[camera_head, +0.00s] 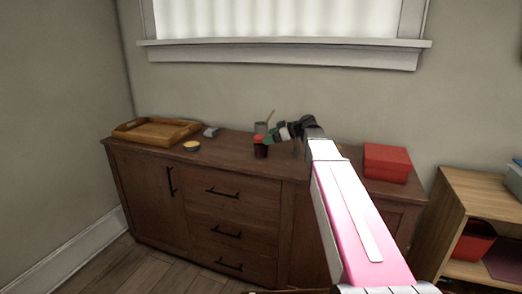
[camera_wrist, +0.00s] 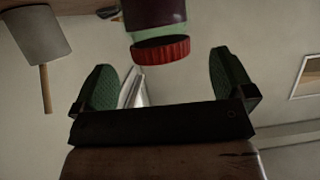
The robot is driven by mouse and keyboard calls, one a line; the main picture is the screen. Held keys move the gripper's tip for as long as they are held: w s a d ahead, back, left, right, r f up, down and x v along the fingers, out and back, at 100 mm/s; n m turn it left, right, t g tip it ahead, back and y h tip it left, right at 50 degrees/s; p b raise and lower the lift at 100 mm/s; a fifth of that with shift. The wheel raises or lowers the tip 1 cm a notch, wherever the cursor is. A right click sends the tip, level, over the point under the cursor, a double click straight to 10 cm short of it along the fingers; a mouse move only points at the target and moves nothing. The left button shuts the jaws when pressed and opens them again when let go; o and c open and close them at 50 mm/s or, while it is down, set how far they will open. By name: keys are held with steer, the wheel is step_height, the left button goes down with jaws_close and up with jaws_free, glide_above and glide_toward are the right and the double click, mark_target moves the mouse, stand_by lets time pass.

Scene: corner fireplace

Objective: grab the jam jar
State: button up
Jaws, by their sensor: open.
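The jam jar (camera_head: 261,150), dark with a red lid, stands on the wooden sideboard. It also shows upside down at the top of the wrist view (camera_wrist: 158,48), its dark body cut off by the frame edge. My gripper (camera_head: 274,135) is open and empty, close beside the jar on its right in the head view. In the wrist view my two green-padded fingers (camera_wrist: 162,75) stand wide apart, with the red lid lying across the gap between them. I cannot tell whether the jar is between the pads or just ahead of them.
A grey cup with a wooden stick (camera_head: 261,127) stands close behind the jar. A yellow-topped dish (camera_head: 191,146), a small grey block (camera_head: 211,132) and a wooden tray (camera_head: 126,128) are left on the sideboard (camera_head: 228,150). A red box (camera_head: 386,164) is at right.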

steer(key=x, duration=0.4)
steer(key=shift+w+a, duration=0.1)
steer(key=shift+a, duration=0.25)
steer(key=c, duration=1.5)
steer(key=shift+c, duration=0.2)
